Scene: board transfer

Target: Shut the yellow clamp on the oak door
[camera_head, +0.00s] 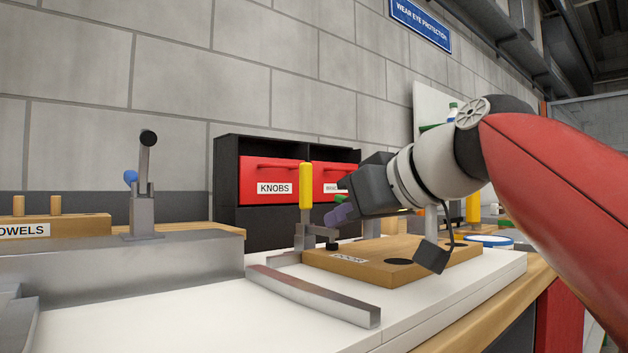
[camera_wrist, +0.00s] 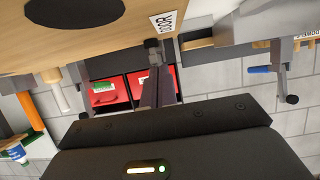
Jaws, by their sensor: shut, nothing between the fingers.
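The oak door (camera_head: 400,265) lies flat on a white worktop, with a label and a dark round recess. It also shows in the wrist view (camera_wrist: 40,45). At its far-left edge stands the yellow clamp (camera_head: 306,187). Its handle is upright and its short arm lies level, with the black pad (camera_head: 332,246) down at the door's surface. I cannot tell whether the pad presses on it. My gripper (camera_head: 338,215) is shut and empty, just right of the clamp's handle and above its arm. In the wrist view, my gripper's fingers (camera_wrist: 157,85) hide the handle.
A metal fence (camera_head: 315,295) runs along the door's near left. A blue-handled clamp (camera_head: 144,190) with its arm raised stands left. Red drawers (camera_head: 272,180) stand behind. Another yellow handle (camera_head: 473,207) is farther right.

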